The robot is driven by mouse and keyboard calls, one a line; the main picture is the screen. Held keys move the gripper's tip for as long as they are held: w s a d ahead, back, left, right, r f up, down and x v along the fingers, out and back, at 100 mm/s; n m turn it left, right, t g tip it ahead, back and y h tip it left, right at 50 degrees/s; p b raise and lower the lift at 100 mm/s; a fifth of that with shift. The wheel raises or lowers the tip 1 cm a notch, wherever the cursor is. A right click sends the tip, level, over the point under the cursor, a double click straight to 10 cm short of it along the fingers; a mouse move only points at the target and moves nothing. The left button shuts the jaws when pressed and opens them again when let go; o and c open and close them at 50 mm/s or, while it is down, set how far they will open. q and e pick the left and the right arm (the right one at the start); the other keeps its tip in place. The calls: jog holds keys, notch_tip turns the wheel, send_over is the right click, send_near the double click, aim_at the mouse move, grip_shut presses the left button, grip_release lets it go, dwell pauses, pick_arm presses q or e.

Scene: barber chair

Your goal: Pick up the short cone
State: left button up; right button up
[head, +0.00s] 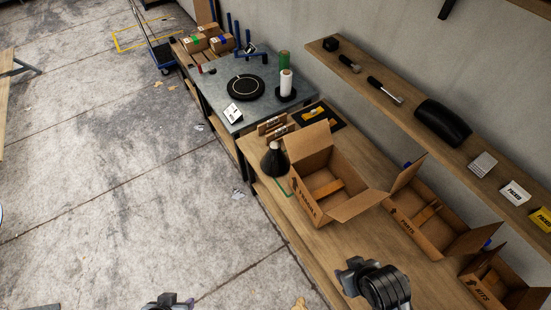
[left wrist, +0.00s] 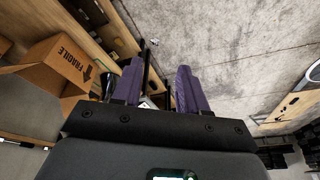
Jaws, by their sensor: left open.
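A dark cone (head: 274,160) with a pale tip stands on the wooden bench, left of the open cardboard box. A dark shape beside the FRAGILE box in the left wrist view may be the same cone, partly hidden by a finger. My left gripper (head: 168,301) is at the bottom edge of the head view, over the floor and well apart from the cone. In the left wrist view its purple fingers (left wrist: 158,82) are spread with nothing between them. My right gripper (head: 356,273) is over the bench front; its fingers are not clear.
The open cardboard box (head: 310,196) stands close to the cone's right, flaps out. More open boxes (head: 410,222) line the bench. A grey table (head: 258,107) holds rolls and a black disc. A wooden shelf (head: 400,115) runs along the wall. The concrete floor (head: 100,180) at left is clear.

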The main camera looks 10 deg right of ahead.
dwell(0.3)
pick_arm(q)
jog(key=o, duration=0.9)
jog(key=shift+o, duration=0.2)
